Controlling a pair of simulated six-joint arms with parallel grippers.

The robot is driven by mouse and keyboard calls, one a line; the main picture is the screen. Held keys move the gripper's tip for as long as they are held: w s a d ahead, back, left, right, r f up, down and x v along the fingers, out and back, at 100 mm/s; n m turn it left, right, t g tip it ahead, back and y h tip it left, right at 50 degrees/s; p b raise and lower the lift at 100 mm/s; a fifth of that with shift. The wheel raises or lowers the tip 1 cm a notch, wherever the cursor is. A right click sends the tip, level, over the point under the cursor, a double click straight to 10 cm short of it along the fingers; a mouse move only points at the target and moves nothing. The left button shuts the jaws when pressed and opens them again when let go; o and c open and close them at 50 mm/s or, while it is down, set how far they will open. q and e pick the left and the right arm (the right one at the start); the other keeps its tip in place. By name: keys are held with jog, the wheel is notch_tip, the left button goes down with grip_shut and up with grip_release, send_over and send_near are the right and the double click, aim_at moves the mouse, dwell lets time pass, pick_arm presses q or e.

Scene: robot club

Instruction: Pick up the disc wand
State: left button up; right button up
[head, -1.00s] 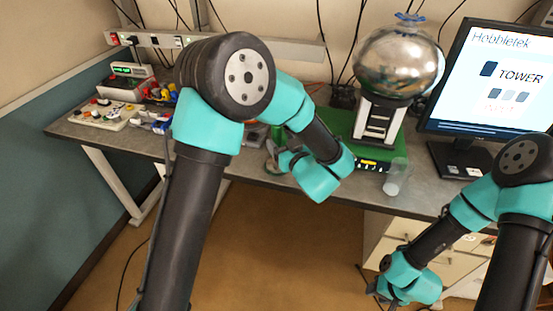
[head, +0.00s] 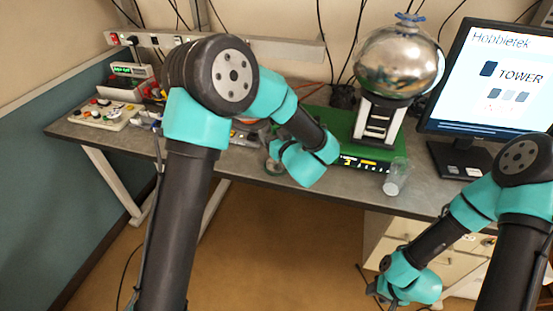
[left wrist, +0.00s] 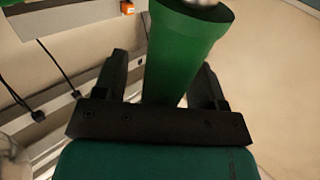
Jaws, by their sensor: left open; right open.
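A green tapered cylinder with a flared end and a pale silvery tip, which looks like the disc wand (left wrist: 180,50), fills the middle of the left wrist view. My left gripper (left wrist: 163,64) is open, with one dark finger on each side of it; I cannot tell whether either finger touches it. In the head view my left gripper (head: 272,160) is at the bench's front part, left of the green base, and the wand is mostly hidden behind my arm. My right gripper (head: 376,292) is open and empty, low in front of the drawers.
A silver-domed generator (head: 398,62) stands on a green base (head: 350,128) on the grey bench (head: 225,165). A clear cup (head: 396,178) is by the front edge. A monitor (head: 490,80) stands right; a control board (head: 100,113) and small parts lie left.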

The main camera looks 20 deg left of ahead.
dwell(0.3)
pick_arm(q)
grip_shut()
dwell(0.5)
